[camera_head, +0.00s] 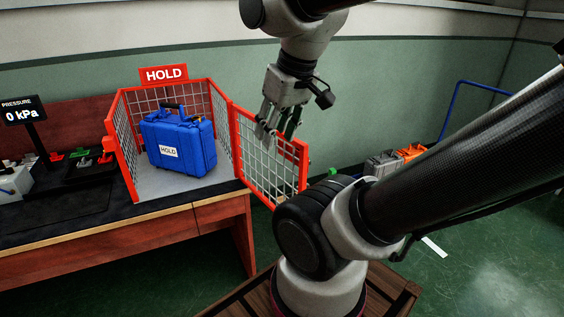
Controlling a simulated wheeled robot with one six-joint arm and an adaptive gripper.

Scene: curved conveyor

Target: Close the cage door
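The cage (127,146) is a red-framed, grey-mesh box with a HOLD sign, standing on the bench at the left. Its door (267,168) is a red frame with white mesh. It stands swung open to the right, past the bench's end. A blue case (181,142) with a HOLD label stands upright inside the cage. My gripper (277,134) points down at the door's top rail, its fingers apart with a gap between them. The fingers overlap the rail in the picture; I cannot tell whether they touch it. My arm hides part of the floor to the right.
The dark-topped bench (70,237) holds a pressure display (22,111) reading 0 kPa and a tray of small coloured parts (82,164) left of the cage. Grey and orange cases (383,163) and a blue rail (449,108) are behind my arm. A green wall stands behind.

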